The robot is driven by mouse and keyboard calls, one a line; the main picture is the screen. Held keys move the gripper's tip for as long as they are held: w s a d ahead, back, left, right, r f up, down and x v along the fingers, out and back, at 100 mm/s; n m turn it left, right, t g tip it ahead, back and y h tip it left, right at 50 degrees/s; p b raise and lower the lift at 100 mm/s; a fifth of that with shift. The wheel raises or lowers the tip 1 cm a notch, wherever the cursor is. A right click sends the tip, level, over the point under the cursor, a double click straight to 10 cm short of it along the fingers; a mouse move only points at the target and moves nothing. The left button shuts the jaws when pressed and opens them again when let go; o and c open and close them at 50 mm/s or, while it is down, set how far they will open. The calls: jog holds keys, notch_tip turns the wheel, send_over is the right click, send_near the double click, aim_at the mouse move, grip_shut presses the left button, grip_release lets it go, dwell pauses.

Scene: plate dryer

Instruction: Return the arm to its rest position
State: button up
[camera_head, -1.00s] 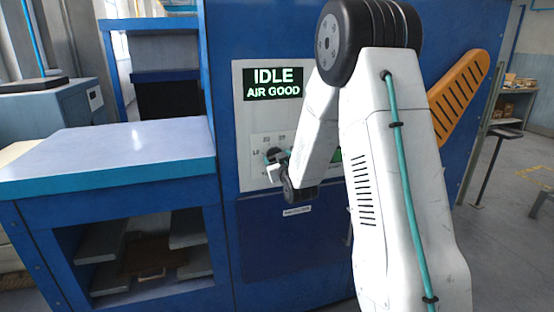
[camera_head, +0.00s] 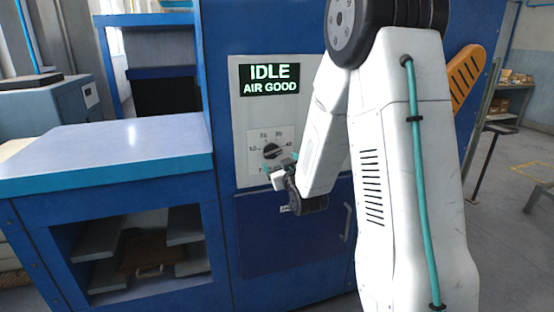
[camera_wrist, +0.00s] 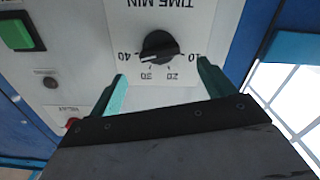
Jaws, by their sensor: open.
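My gripper (camera_head: 280,166) is in front of the dryer's control panel, just below the black timer knob (camera_head: 271,151). Its two teal fingers are apart, with nothing between them. In the wrist view, the open fingers of my gripper (camera_wrist: 164,85) point toward the knob (camera_wrist: 159,46), with a gap showing between them and it. The knob's bar lies nearly crosswise, one end toward the 40 mark. My white arm is bent and covers the right part of the panel in the head view.
The display (camera_head: 270,80) reads IDLE, AIR GOOD. A blue bench (camera_head: 105,155) with an open lower bay stands at the left. Open floor lies at the far right.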

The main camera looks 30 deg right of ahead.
jog(key=shift+s+a, duration=0.15)
jog(key=shift+s, duration=0.15)
jog(key=shift+f, duration=0.1)
jog(key=s+a+f+m+g+y, duration=0.1)
jog(key=s+a+f+g+y, duration=0.25)
jog(key=s+f+g, duration=0.6)
jog(key=s+a+r+g, duration=0.2)
jog(key=s+a+r, duration=0.3)
jog(key=s, duration=0.4)
jog(key=s+a+r+n+g+y, duration=0.1)
jog(key=s+a+r+g, duration=0.1)
jog(key=s+a+r, duration=0.4)
jog(key=s+a+r+g, duration=0.2)
jog(key=s+a+r, duration=0.3)
jog(key=s, duration=0.7)
jog(key=shift+s+a+r, duration=0.15)
jog(key=shift+s+a, duration=0.05)
